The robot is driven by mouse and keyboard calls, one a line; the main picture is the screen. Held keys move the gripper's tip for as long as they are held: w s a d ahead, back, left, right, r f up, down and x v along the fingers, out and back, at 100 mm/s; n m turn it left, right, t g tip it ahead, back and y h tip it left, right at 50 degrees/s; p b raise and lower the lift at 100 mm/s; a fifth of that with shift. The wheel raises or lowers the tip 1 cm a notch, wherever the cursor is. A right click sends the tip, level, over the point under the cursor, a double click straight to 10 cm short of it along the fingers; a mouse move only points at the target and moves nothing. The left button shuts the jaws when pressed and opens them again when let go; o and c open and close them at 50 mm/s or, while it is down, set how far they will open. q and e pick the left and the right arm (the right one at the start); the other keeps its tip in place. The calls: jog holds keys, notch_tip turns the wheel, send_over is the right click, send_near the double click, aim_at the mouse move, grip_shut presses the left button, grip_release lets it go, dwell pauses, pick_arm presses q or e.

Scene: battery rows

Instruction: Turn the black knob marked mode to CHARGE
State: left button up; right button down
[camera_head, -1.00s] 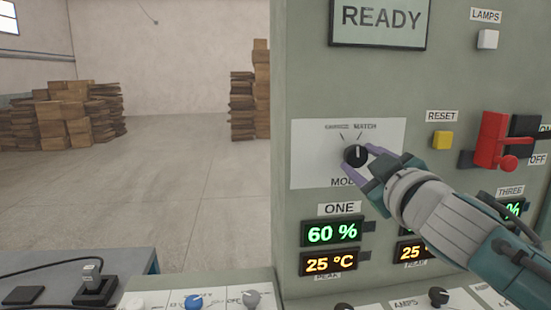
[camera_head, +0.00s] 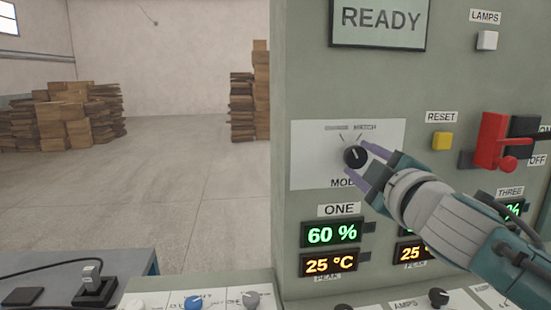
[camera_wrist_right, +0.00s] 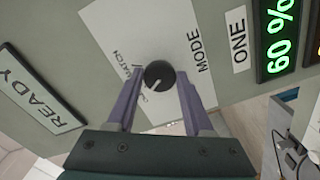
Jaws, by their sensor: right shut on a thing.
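The black mode knob (camera_head: 355,156) sits on a white plate (camera_head: 308,172) on the grey-green panel. My right gripper (camera_head: 362,159) reaches in from the lower right and is shut on the knob, one finger each side. In the right wrist view the knob (camera_wrist_right: 159,75) sits between the purple fingertips, its pointer aimed towards the partly hidden CHARGE label. My left gripper is not in view.
The READY display (camera_head: 378,20) is above. A yellow RESET button (camera_head: 442,141) and a red lever (camera_head: 492,142) stand to the right. Lit readouts (camera_head: 331,235) and a lower console with knobs lie below. Open floor is to the left.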

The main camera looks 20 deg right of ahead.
jog(key=shift+c, duration=1.4)
grip_release()
jog(key=shift+s, duration=0.15)
jog(key=v, duration=0.9)
jog(key=shift+s, duration=0.35)
jog(key=shift+f, duration=0.1)
